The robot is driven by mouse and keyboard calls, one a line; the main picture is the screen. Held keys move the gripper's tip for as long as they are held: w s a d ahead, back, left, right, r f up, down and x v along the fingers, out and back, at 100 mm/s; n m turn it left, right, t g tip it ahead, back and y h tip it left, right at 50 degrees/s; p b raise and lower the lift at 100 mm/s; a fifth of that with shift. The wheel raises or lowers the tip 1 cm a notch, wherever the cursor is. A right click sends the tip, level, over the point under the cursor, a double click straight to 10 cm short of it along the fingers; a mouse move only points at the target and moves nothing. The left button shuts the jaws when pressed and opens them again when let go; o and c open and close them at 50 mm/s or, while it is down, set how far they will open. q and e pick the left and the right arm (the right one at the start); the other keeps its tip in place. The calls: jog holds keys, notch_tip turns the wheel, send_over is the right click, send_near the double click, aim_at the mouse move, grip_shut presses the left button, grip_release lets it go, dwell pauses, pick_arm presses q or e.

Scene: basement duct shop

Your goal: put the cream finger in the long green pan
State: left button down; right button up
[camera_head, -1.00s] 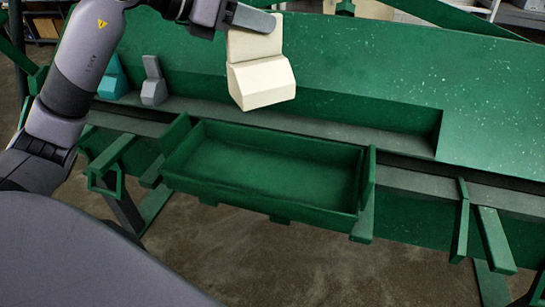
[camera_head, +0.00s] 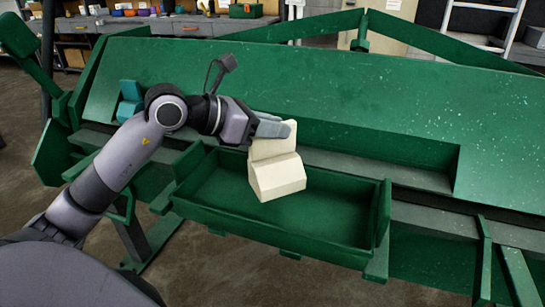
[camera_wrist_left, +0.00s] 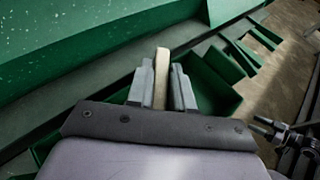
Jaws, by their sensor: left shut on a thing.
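The cream finger (camera_head: 275,174) is a pale block with a thick wedge-shaped lower part and a thin upper plate. My left gripper (camera_head: 272,129) is shut on its upper plate. In the left wrist view the gripper's fingers (camera_wrist_left: 161,84) close on both sides of the cream finger (camera_wrist_left: 162,62). The long green pan (camera_head: 215,213) is an open rectangular tray at the front of the green machine. The cream finger hangs over the pan's middle in the head view; whether it touches the floor of the pan I cannot tell.
A teal finger (camera_head: 130,100) stands on the machine's ledge at the left, behind my left arm. The large green machine (camera_head: 380,95) rises behind the pan. A workbench (camera_head: 160,25) with several items stands at the back. The pan's right part is clear.

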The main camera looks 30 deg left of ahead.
aim_at(275, 154)
pick_arm(q)
jog(key=shift+f, duration=1.5)
notch_tip(275, 154, down, 3)
jog(key=shift+f, duration=0.15)
jog(key=shift+f+b, duration=0.1)
jog(key=shift+b, duration=0.3)
jog(key=c, duration=1)
grip_release()
